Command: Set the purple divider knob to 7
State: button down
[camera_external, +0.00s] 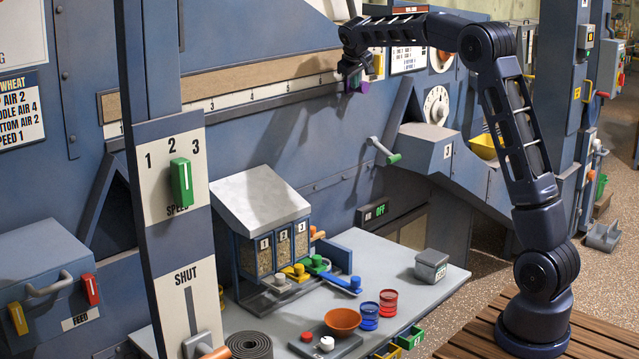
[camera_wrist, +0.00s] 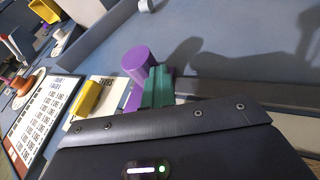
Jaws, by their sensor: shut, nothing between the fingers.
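The purple divider knob (camera_external: 362,86) is at the right part of the long numbered scale strip (camera_external: 240,98) on the blue machine wall. In the wrist view the knob (camera_wrist: 138,60) is a purple cylinder standing out from the wall. My gripper (camera_external: 349,80) is at the knob, its fingers shut with nothing between them. In the wrist view, teal parts that look like my shut fingers (camera_wrist: 153,88) sit right beside the knob; I cannot tell whether they touch it. The number at the knob is hidden or too small to read.
A yellow knob (camera_wrist: 88,98) and a white printed card (camera_wrist: 45,118) are close beside the purple knob. The wall along the strip to the left looks clear.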

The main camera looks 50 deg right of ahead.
jog(key=s+a+r, duration=0.3)
jog(key=a+r, duration=0.5)
jog(key=r, duration=0.1)
jog(key=shift+s, duration=0.25)
jog(key=shift+s+r, duration=0.1)
jog(key=s+a+f+y, duration=0.1)
jog(key=s+a, duration=0.2)
jog(key=s, duration=0.6)
jog(key=s+a+f+y, duration=0.1)
jog(key=s+a+f, duration=0.1)
jog(key=s, duration=0.7)
jog(key=s+a+f+y, duration=0.1)
jog(key=s+a, duration=0.2)
jog(key=s, duration=0.7)
jog(key=s+a+f+y, duration=0.1)
jog(key=s+a+f, duration=0.2)
jog(key=s+f, duration=0.5)
jog(key=s+a+f+n+y, duration=0.1)
jog(key=s+a+f, duration=0.2)
jog(key=s+f, duration=0.5)
jog(key=s, duration=0.8)
jog(key=shift+s, duration=0.25)
